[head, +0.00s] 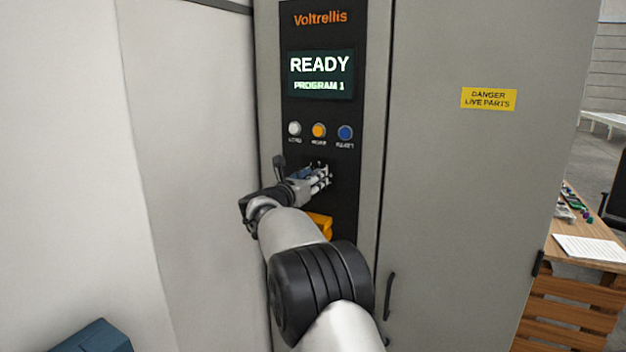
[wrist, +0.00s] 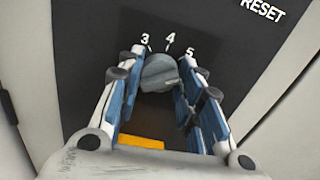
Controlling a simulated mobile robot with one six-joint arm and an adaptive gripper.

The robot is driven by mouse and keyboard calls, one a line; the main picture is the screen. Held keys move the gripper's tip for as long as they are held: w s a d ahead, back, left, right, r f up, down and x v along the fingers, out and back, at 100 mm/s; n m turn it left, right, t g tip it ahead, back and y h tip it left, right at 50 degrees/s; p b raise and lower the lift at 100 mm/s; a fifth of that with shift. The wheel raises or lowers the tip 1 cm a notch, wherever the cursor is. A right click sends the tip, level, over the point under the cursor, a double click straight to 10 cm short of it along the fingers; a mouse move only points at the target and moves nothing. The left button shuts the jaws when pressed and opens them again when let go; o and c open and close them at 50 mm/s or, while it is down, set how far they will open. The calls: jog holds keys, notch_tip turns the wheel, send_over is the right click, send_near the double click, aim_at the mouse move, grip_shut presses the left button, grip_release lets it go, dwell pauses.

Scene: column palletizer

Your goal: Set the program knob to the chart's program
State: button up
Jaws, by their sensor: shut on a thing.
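The program knob (wrist: 159,73) is a grey round knob on the black control panel, with the numbers 3, 4 and 5 visible around its upper side in the wrist view. My gripper (wrist: 160,80) has its blue-padded fingers on both sides of the knob and is shut on it. Which number the knob points at is not clear. In the head view my gripper (head: 322,176) covers the knob. The display (head: 320,75) reads READY and PROGRAM 1. The chart is not identifiable in these frames.
White, orange and blue buttons (head: 319,130) sit in a row above my gripper. A yellow-orange part (head: 320,224) is below it. A grey cabinet door (head: 470,180) with a yellow danger label is to the right. A wooden table (head: 590,231) with a white sheet stands farther right.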

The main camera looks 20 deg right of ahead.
jog(key=shift+m, duration=2.3)
jog(key=o, duration=1.1)
jog(key=v, duration=1.2)
jog(key=shift+s, duration=0.1)
jog(key=shift+d, duration=0.1)
